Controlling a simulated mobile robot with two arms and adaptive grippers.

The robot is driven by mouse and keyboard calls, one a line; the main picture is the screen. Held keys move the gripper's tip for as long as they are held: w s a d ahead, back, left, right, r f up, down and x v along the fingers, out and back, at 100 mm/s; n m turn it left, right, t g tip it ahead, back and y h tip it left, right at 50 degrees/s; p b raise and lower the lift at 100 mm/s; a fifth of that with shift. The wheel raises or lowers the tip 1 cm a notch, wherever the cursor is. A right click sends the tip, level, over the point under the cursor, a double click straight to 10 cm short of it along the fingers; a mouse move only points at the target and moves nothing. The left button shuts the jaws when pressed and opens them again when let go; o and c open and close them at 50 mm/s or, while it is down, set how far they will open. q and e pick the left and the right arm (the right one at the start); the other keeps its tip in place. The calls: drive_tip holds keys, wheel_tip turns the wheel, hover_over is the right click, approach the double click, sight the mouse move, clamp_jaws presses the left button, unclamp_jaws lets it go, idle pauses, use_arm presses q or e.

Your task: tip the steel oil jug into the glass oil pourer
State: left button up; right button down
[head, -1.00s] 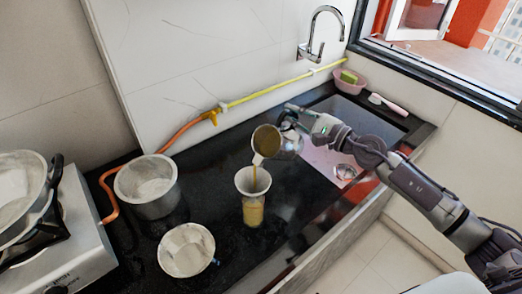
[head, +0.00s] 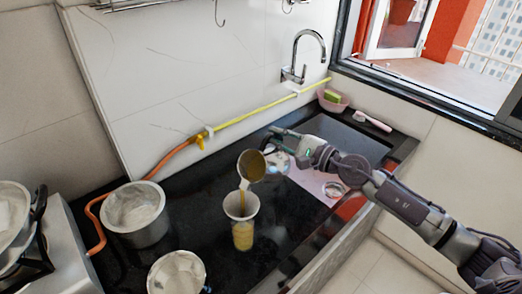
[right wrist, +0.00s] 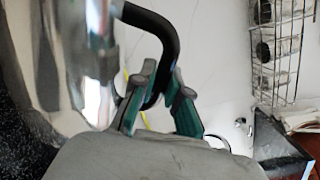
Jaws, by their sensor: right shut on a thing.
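The steel oil jug (head: 252,165) is tilted over the glass oil pourer, with its mouth toward the camera and brownish-yellow oil inside. A thin stream of oil runs from its lip into the pourer's wide mouth. The glass oil pourer (head: 242,234) stands upright on the black counter, with yellow oil showing in its lower part. My right gripper (head: 279,146) is shut on the jug's handle, to the right of the jug. In the right wrist view the fingers (right wrist: 160,100) close around the black handle, beside the shiny steel body (right wrist: 62,60). My left gripper is not in view.
A steel pot (head: 135,214) and a steel bowl (head: 177,274) stand on the black counter (head: 200,190) left of the pourer. The stove (head: 62,255) is at far left. A sink (head: 345,137) and a tap (head: 308,55) are behind my right arm.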

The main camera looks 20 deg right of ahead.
drive_tip(key=shift+s+a+r+n, duration=0.1)
drive_tip(key=shift+a+r+n, duration=0.1)
drive_tip(key=shift+r+n, duration=0.1)
idle(1.2)
